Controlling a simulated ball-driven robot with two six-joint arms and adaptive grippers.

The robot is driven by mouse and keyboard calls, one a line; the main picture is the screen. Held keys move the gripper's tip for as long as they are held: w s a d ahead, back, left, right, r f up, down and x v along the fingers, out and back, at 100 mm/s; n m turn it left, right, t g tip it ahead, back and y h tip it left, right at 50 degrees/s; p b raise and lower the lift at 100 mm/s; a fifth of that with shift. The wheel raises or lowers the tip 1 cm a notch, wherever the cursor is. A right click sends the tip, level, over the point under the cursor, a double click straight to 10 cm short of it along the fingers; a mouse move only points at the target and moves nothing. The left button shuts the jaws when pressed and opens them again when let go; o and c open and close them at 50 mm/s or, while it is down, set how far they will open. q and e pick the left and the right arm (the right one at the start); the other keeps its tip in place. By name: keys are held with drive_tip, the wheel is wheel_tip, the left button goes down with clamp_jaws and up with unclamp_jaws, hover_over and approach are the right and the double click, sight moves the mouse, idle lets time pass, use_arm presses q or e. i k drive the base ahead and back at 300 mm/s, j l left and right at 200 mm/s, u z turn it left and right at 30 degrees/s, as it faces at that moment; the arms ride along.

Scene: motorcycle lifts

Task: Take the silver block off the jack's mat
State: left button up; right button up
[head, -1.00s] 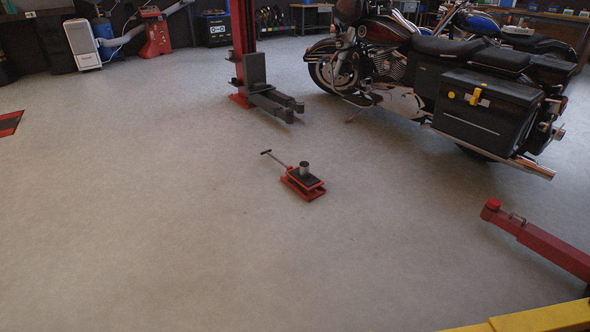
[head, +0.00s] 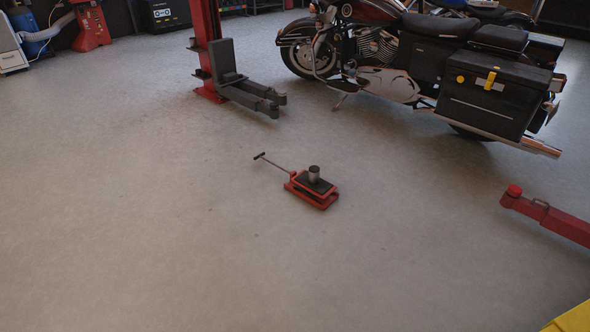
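A small red jack (head: 311,198) sits low on the grey floor near the middle of the head view. Its long handle points to the upper left. A dark mat (head: 324,188) covers its top. A silver block (head: 314,174), short and round-looking, stands upright on the mat. Neither of my grippers shows in the view.
A red lift post (head: 207,45) with dark arms (head: 252,97) stands behind the jack. A motorcycle (head: 400,75) with black side cases is at the back right. A red lift arm (head: 550,216) reaches in from the right. A yellow part (head: 572,320) shows at the bottom right corner. Floor around the jack is clear.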

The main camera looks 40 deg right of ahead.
sight(313, 171)
drive_tip(key=i+z, duration=0.35)
drive_tip(key=i+j+z, duration=0.15)
drive_tip(key=i+z, duration=0.25)
drive_tip(key=i, duration=0.15)
drive_tip(key=i+l+z, duration=0.25)
drive_tip(key=i, duration=0.25)
drive_tip(key=i+z, duration=0.3)
drive_tip(key=i, duration=0.2)
drive_tip(key=i+l+u, duration=0.3)
drive_tip(key=i+l, duration=0.4)
drive_tip(key=i, duration=0.1)
